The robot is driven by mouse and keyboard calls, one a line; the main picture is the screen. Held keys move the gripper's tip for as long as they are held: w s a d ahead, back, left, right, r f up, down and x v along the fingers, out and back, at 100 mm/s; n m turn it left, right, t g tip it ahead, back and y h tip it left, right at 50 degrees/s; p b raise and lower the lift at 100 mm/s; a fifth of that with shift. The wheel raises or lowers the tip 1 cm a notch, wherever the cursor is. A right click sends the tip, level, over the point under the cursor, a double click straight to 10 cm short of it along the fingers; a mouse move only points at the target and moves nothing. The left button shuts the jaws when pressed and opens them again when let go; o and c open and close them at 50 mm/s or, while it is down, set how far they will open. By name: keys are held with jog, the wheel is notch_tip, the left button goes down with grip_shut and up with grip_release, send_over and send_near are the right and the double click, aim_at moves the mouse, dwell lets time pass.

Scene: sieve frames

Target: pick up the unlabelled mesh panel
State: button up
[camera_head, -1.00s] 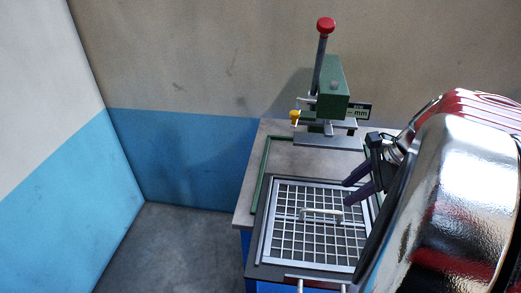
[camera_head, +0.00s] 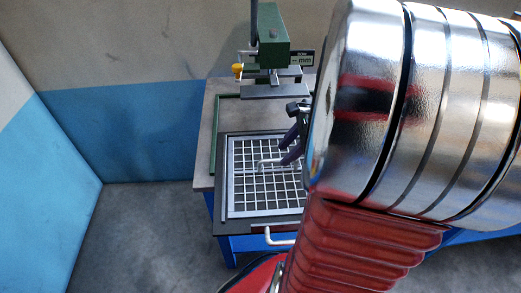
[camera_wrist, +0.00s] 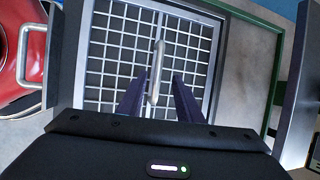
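The mesh panel (camera_head: 232,190) is a pale metal frame with a square grid, lying flat on a dark base on the bench. No label shows on it. A light bar handle (camera_head: 267,162) rises at its middle; it also shows in the wrist view (camera_wrist: 157,65). My gripper (camera_head: 287,153) is over the panel beside the handle's right end. In the wrist view my gripper (camera_wrist: 158,80) is open, with one dark finger on each side of the handle in the picture. I cannot tell whether the fingers are low enough to be around it. My arm hides the panel's right part.
A green press (camera_head: 273,48) with a flat plate (camera_head: 275,91) stands behind the panel. A green frame (camera_head: 214,135) lies on the bench (camera_head: 205,150). A pale bar handle (camera_head: 272,240) sticks out at the bench front. Floor at left is clear.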

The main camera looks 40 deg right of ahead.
aim_at(278, 161)
jog(key=shift+f, duration=0.1)
jog(key=shift+a+x, duration=0.1)
jog(key=shift+x, duration=1.2)
jog(key=shift+a+x, duration=0.15)
jog(key=shift+x, duration=1.15)
jog(key=shift+s+f, duration=0.1)
jog(key=shift+s, duration=0.05)
grip_shut()
